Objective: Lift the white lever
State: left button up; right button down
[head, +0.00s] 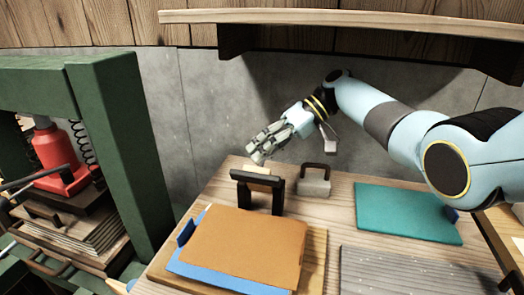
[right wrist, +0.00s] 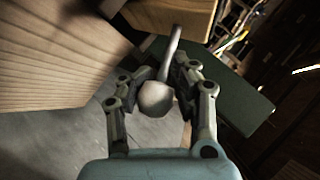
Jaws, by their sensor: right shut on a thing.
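The white lever (right wrist: 156,98) shows in the right wrist view as a pale rod with a round knob at its near end. My right gripper (right wrist: 158,84) has its two fingers on either side of the lever at the knob and is shut on it. In the head view my right gripper (head: 260,150) reaches in from the right, above the back edge of the wooden table. The lever cannot be told clearly from the fingers there. My left gripper is not in view.
A black-handled stand (head: 258,190) and a grey block with a dark handle (head: 314,185) stand just below the gripper. An orange-brown board (head: 245,245), a teal mat (head: 405,212) and a grey ribbed plate (head: 410,275) lie nearer. A green press frame (head: 120,140) stands left; a wooden shelf (head: 350,20) hangs above.

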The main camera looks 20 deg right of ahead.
jog(key=shift+w+d, duration=0.15)
jog(key=shift+d, duration=0.3)
jog(key=c, duration=1.4)
grip_release()
jog(key=shift+f, duration=0.1)
jog(key=shift+o, duration=1.1)
jog(key=shift+w+d+f, duration=0.1)
jog(key=shift+d, duration=0.05)
jog(key=shift+o, duration=0.7)
jog(key=shift+d+f, duration=0.1)
jog(key=shift+d, duration=0.05)
jog(key=w+d+r+b, duration=0.1)
jog(key=d+r+b, duration=0.1)
jog(key=d, duration=0.3)
jog(key=d+r+b, duration=0.2)
jog(key=d+b, duration=0.2)
jog(key=d, duration=0.2)
jog(key=shift+w+d, duration=0.15)
jog(key=shift+w, duration=0.2)
